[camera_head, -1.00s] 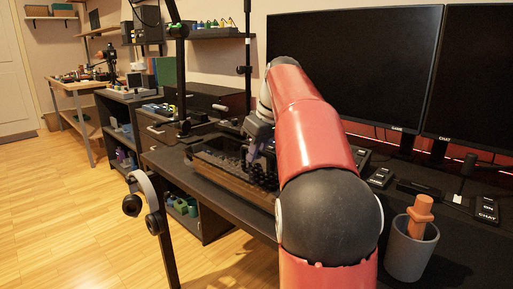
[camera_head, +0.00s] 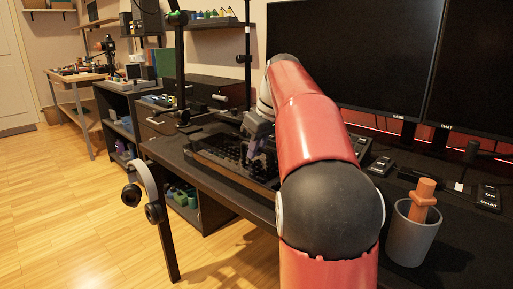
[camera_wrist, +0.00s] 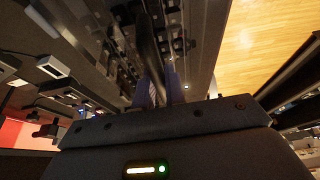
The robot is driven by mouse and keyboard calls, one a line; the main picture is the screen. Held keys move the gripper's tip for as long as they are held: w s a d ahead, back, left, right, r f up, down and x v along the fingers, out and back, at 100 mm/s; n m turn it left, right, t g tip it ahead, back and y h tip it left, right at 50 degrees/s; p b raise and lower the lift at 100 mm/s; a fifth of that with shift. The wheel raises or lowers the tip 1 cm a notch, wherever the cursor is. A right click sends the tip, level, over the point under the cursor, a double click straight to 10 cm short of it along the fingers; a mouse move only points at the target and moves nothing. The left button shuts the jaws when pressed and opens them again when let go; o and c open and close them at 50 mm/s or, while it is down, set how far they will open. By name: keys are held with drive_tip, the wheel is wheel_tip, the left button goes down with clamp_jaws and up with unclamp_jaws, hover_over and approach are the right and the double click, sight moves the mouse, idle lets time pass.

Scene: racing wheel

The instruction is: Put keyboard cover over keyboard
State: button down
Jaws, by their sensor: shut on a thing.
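The keyboard cover (camera_head: 222,167), a dark see-through shell, lies at the left part of the desk in the head view. The black keyboard (camera_head: 232,151) shows through and around it, with its keys visible. The two overlap closely, but I cannot tell if the cover is fully seated. My gripper (camera_head: 255,160) is at the cover's right part, partly hidden by my red arm. In the wrist view, my gripper (camera_wrist: 160,90) is shut on the cover's edge, and rows of keys (camera_wrist: 125,25) show beyond it.
The black desk (camera_head: 265,213) holds a grey cup (camera_head: 411,240) with an orange object at right. Large monitors (camera_head: 355,65) stand behind. Headphones (camera_head: 143,195) hang at the desk's left edge. Small black button boxes sit under the monitors.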

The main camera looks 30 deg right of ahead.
drive_tip(key=shift+f, duration=0.35)
drive_tip(key=c, duration=1.4)
unclamp_jaws()
drive_tip(key=shift+o, duration=0.2)
drive_tip(key=p+v, duration=0.1)
drive_tip(key=v, duration=0.7)
drive_tip(key=shift+p, duration=0.3)
drive_tip(key=shift+m, duration=0.7)
drive_tip(key=s+a, duration=0.1)
drive_tip(key=a, duration=0.1)
drive_tip(key=s+a+f, duration=0.1)
drive_tip(key=s+a, duration=0.1)
drive_tip(key=s+a+f, duration=0.1)
drive_tip(key=s+a, duration=0.1)
drive_tip(key=shift+f, duration=0.15)
drive_tip(key=s+a+f+m, duration=0.1)
drive_tip(key=s+a+f, duration=0.2)
drive_tip(key=s+f, duration=0.3)
drive_tip(key=s+a+f+t+h, duration=0.1)
drive_tip(key=s+a+f, duration=0.3)
drive_tip(key=s+f, duration=0.2)
drive_tip(key=s+a+f+m, duration=0.1)
drive_tip(key=s+a+f, duration=0.2)
drive_tip(key=s+f, duration=0.3)
drive_tip(key=shift+s+a+f+m+h, duration=0.3)
drive_tip(key=shift+s+a+f, duration=0.1)
drive_tip(key=shift+f, duration=0.25)
